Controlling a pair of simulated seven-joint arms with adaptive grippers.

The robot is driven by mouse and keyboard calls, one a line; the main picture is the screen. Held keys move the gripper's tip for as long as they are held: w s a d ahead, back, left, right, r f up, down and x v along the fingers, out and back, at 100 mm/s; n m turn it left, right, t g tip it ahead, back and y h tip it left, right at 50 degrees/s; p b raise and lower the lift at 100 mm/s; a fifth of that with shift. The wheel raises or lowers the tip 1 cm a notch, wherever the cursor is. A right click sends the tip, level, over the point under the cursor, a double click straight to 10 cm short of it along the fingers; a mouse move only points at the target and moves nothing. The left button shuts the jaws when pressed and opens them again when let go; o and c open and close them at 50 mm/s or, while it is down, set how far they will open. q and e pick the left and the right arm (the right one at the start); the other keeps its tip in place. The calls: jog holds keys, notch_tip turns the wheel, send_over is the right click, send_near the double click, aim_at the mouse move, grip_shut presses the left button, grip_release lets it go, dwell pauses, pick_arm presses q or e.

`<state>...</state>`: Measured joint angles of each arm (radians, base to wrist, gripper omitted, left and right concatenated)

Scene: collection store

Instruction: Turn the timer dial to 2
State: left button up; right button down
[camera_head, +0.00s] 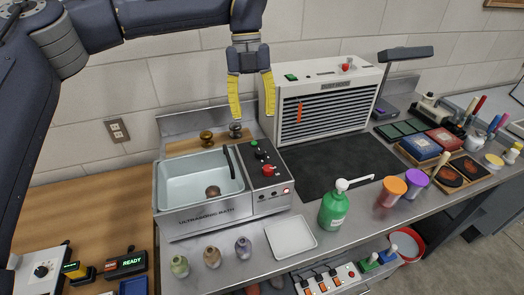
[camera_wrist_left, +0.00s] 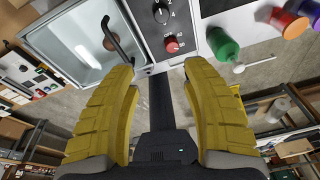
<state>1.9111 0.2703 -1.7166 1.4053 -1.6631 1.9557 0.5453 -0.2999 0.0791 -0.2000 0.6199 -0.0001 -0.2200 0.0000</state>
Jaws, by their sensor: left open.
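The ultrasonic bath (camera_head: 205,216) stands on the bench with a dark control panel on its right side. The panel carries a green knob (camera_head: 255,143), a black dial (camera_head: 260,154) and a red knob (camera_head: 268,169). In the left wrist view the black dial (camera_wrist_left: 160,14) has white numbers around it, and the red knob (camera_wrist_left: 172,44) is close by. Its pointer setting is too small to read. My left gripper (camera_head: 252,108) is open and empty, with yellow fingers pointing down above the back of the panel, apart from the dial. My right gripper is out of view.
A white vented cabinet (camera_head: 328,95) stands close right of my left gripper. A green pump bottle (camera_head: 334,208) and a white tray (camera_head: 290,237) are in front. Another box with a black dial (camera_head: 41,270) is at lower left. The dark mat (camera_head: 340,165) is clear.

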pick_arm(q)
notch_tip(320, 180, up, 2)
jog(key=w+d+r+t+y, duration=0.1)
jog(key=w+d+t, duration=0.1)
send_near(260, 151)
notch_tip(260, 151, down, 10)
jog(key=shift+s+r, duration=0.1)
jog(key=shift+s, duration=0.05)
dwell(0.5)
